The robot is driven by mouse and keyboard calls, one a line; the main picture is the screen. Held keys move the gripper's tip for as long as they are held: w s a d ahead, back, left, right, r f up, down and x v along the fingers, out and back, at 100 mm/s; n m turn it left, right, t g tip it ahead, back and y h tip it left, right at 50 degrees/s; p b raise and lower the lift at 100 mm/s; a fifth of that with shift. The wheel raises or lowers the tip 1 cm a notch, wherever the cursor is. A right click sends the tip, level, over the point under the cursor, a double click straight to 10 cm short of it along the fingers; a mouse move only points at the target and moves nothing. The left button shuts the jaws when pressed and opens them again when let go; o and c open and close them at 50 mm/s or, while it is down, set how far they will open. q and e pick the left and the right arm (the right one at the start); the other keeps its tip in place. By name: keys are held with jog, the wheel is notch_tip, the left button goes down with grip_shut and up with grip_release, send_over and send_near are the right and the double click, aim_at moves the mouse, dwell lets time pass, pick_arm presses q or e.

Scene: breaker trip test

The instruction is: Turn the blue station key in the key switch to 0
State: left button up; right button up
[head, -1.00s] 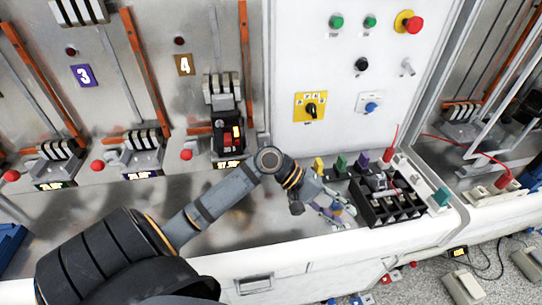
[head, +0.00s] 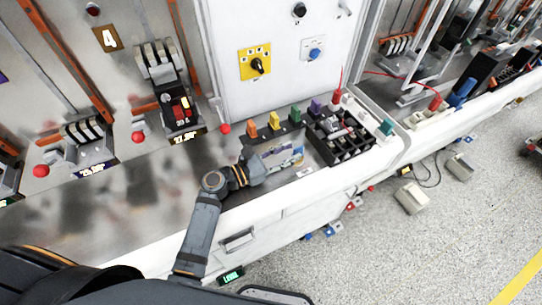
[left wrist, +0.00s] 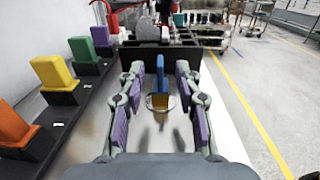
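In the left wrist view a blue key (left wrist: 160,72) stands upright with its flat head edge-on. Its lower part is brass-coloured and sits at a round silver plate (left wrist: 173,103) on the bench, which looks like the key switch; its 0 mark cannot be read. My left gripper (head: 287,155) is low over the bench, left of a black compartment tray. Its purple-padded fingers are open, one on each side of the key, with visible gaps on both sides. The fingers hide most of the key in the head view. My right gripper is not in view.
Orange (head: 251,130), yellow (head: 274,120), green (head: 295,114) and purple (head: 315,106) tags stand in black holders behind my gripper. The black tray (head: 352,150) stands to its right. A blue knob (head: 314,54) is on the white panel.

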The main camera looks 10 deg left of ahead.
aim_at(294, 151)
pick_arm(q)
jog(key=shift+p+x, duration=0.3)
jog(key=shift+x, duration=1.65)
grip_shut()
